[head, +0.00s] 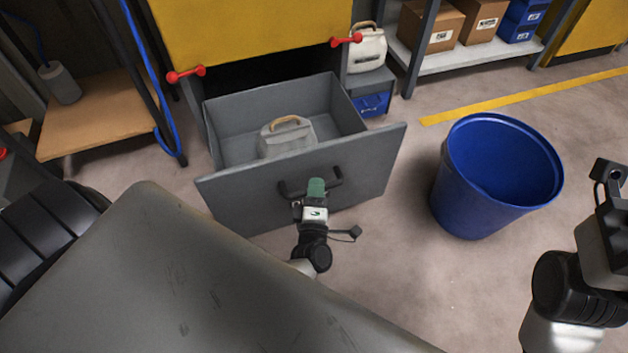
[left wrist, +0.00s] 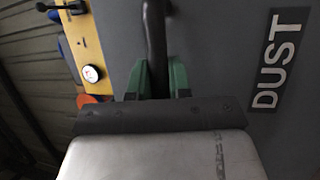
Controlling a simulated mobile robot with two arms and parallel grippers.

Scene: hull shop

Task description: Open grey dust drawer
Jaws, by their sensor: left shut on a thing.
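The grey dust drawer (head: 235,194) stands pulled out from the yellow cabinet (head: 250,25) in the head view. A pale grey bag-like thing with a tan handle (head: 287,138) lies inside it. The drawer's dark bar handle (head: 290,193) is on its front. My left gripper (head: 316,188) is shut on that handle; the left wrist view shows its green fingers (left wrist: 157,78) either side of the bar (left wrist: 154,45), beside the "DUST" label (left wrist: 275,62). My right arm shows at the right edge of the head view, but its fingertips cannot be made out clearly.
A blue bin (head: 480,200) stands on the floor right of the drawer. A grey surface (head: 190,270) fills the lower left foreground. A wooden shelf (head: 95,115) is at the left. Red latches (head: 186,75) are on the cabinet. Floor between drawer and bin is clear.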

